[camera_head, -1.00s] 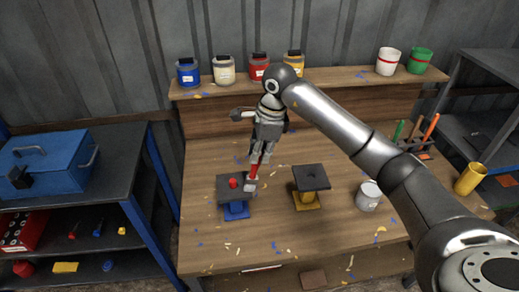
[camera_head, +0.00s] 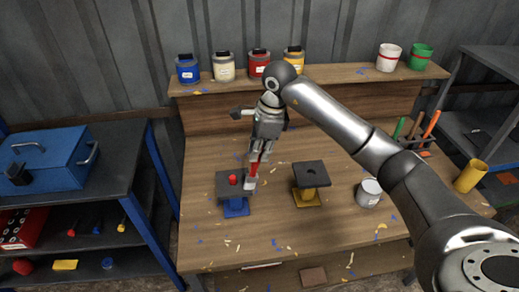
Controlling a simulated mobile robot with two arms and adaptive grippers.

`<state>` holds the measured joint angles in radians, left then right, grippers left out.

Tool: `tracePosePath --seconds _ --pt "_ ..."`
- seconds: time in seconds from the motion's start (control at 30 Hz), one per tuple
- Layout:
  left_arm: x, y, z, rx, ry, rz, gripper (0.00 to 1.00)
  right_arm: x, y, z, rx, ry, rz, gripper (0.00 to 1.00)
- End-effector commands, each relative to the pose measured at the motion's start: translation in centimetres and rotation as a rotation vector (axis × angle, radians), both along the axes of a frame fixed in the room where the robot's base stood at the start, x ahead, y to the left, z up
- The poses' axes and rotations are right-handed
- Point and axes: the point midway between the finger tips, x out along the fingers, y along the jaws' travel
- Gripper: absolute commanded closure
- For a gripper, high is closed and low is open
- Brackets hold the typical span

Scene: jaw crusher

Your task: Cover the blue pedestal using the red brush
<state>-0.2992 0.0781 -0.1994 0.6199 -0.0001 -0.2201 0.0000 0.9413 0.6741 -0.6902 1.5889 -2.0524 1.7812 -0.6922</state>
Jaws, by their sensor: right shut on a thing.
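The blue pedestal (camera_head: 236,208) stands on the left of the workbench and has a dark square top (camera_head: 229,190). A small red piece (camera_head: 232,179) sits on that top. My right gripper (camera_head: 259,157) points down from above and is shut on the red brush (camera_head: 254,168). The brush's pale head (camera_head: 251,183) is at the right edge of the dark top; I cannot tell whether it touches. My left gripper is not in view.
A yellow pedestal (camera_head: 306,196) with a dark top stands to the right. A grey can (camera_head: 369,193) is further right. Paint cans, such as the red one (camera_head: 259,66), line the back shelf. A blue toolbox (camera_head: 45,160) is at left.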

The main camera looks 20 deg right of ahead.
Motion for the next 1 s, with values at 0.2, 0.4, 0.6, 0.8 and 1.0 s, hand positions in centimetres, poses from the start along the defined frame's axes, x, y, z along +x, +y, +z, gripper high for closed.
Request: tracePosePath --seconds 0.2,0.4,0.6,0.8,1.0 --pt "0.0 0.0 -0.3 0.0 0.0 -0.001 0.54 0.0 0.0 -0.3 0.0 -0.001 0.0 1.0" --pt "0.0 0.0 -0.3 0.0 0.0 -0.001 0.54 0.1 0.4 -0.3 0.0 0.0 0.001 1.0" --pt "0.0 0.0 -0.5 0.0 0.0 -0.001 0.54 0.5 1.9 -0.2 0.0 0.0 0.001 1.0" --pt "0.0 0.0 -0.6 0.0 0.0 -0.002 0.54 0.8 3.1 -0.1 0.0 0.0 0.001 1.0" --pt "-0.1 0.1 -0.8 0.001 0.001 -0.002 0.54 0.9 3.7 -0.1 0.001 0.0 0.001 1.0"
